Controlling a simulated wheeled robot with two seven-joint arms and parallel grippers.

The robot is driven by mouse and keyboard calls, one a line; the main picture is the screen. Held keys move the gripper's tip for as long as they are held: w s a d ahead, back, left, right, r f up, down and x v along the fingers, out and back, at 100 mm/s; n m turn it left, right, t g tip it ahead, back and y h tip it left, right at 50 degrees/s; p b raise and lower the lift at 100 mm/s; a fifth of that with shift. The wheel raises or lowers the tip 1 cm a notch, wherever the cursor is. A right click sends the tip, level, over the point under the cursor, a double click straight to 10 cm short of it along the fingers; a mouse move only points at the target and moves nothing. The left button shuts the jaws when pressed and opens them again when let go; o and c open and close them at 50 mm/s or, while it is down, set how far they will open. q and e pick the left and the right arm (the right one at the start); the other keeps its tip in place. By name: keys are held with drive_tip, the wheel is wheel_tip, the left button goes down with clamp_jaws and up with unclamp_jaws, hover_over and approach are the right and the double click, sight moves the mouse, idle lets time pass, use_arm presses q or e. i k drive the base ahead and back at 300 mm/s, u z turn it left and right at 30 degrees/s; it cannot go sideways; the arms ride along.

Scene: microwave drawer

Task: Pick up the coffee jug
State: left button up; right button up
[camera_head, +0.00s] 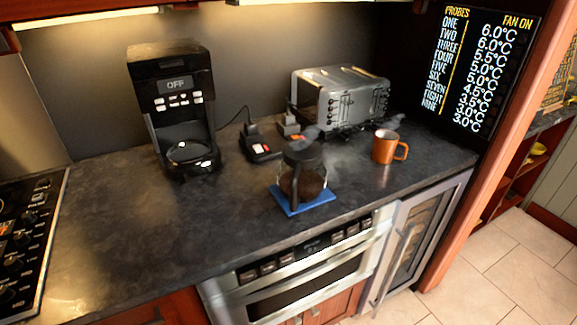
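The coffee jug (311,186) is a glass jug with a black lid and black handle, holding dark coffee. It stands upright on a blue mat (322,199) near the front edge of the dark counter. Its handle faces the front left. Faint steam shows above and beside it. Neither of my grippers shows in the head view, and nothing is touching the jug.
A black coffee maker (172,95) stands at the back left of the counter (130,230). A silver toaster (338,98) and black-and-red switch boxes (261,147) are behind the jug. An orange mug (386,147) stands to its right. A microwave drawer (310,265) is below.

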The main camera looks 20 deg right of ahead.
sight(299, 183)
drive_tip(key=u, duration=0.05)
drive_tip(key=k, duration=1.1)
drive_tip(key=z, duration=1)
drive_tip(key=i, duration=1.7)
drive_tip(key=u, duration=1.1)
